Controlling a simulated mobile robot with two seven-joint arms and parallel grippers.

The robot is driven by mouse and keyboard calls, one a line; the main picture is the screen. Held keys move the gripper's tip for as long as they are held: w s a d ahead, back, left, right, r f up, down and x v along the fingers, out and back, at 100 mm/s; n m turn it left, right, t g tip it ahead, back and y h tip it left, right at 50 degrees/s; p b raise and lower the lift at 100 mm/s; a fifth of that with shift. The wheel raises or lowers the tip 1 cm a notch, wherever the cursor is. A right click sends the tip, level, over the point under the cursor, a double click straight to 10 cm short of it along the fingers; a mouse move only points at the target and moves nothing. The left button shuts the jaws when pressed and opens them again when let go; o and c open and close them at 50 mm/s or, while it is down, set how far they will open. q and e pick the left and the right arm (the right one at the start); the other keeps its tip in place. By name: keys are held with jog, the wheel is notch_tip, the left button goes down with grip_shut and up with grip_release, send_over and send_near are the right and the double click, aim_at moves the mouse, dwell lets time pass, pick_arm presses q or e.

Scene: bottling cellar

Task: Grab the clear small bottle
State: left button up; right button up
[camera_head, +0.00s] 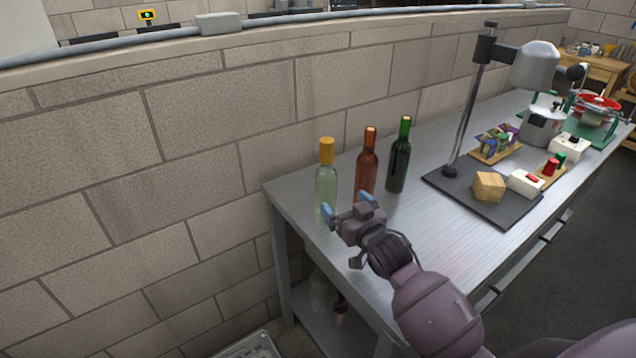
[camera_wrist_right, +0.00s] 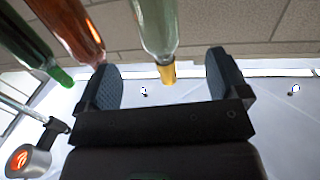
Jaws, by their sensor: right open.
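The clear bottle (camera_head: 326,188) with a yellow cap stands upright at the left end of the metal bench. My right gripper (camera_head: 345,205) is open and empty, in front of the bottle and low against it, hiding part of its base. In the right wrist view, which is turned upside down, the clear bottle (camera_wrist_right: 157,25) shows in the gap between the two open fingers (camera_wrist_right: 162,65), its cap pointing down the picture. I cannot tell whether a finger touches it. My left gripper is not in view.
A brown bottle (camera_head: 367,168) and a green bottle (camera_head: 399,160) stand close to the right of the clear one. A dark board (camera_head: 470,200) with a lamp stand and wooden block (camera_head: 488,187) lies further right. A block wall (camera_head: 230,100) runs behind the bench.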

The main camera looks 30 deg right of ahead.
aim_at(331, 188)
jog(key=shift+w, duration=2.65)
jog(key=shift+w+d+f+b, duration=0.1)
jog(key=shift+w+b, duration=0.05)
jog(key=shift+w, duration=1.15)
jog(key=shift+w+d+f+b, duration=0.1)
jog(key=shift+w+b, duration=0.05)
jog(key=shift+w, duration=1.15)
jog(key=c, duration=1.4)
jog(key=shift+r, duration=0.1)
jog(key=shift+c, duration=0.2)
